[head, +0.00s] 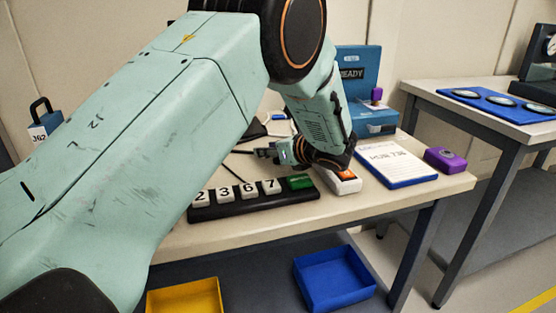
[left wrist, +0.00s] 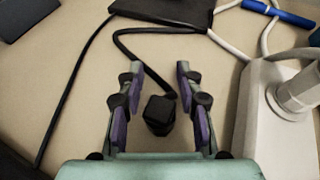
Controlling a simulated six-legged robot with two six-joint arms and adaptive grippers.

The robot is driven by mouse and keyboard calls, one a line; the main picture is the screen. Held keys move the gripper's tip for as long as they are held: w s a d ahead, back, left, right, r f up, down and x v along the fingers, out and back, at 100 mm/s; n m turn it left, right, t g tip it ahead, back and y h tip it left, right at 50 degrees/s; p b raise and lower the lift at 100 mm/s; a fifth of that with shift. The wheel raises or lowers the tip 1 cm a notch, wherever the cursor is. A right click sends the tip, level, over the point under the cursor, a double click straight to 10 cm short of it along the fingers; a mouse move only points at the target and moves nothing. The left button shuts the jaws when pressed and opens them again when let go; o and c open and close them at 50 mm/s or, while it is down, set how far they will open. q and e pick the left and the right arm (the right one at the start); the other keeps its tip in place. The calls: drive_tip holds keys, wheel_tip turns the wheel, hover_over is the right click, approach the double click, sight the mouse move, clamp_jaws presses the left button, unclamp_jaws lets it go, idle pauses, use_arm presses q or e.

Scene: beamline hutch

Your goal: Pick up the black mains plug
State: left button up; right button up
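The black mains plug (left wrist: 158,114) lies on the tabletop in the left wrist view, with its black cable running up to a flat black device (left wrist: 165,10). My left gripper (left wrist: 158,76) is open, with one finger on each side of the plug and a gap on both sides. In the head view my left gripper (head: 268,152) is low over the table, behind the row of number blocks. The plug cannot be made out there. My right gripper is not in view.
A pale block with a grey cylinder (left wrist: 292,92) stands close right of my left gripper. Another black cable (left wrist: 72,95) runs at left. The number strip (head: 250,206), a white box with an orange top (head: 345,185) and a clipboard (head: 395,165) are nearby.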

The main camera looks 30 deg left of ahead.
use_arm(q)
drive_tip(key=shift+d+r, duration=0.1)
clamp_jaws()
drive_tip(key=shift+r, duration=0.1)
idle(0.5)
wheel_tip(320, 180, up, 10)
drive_tip(key=p, duration=0.4)
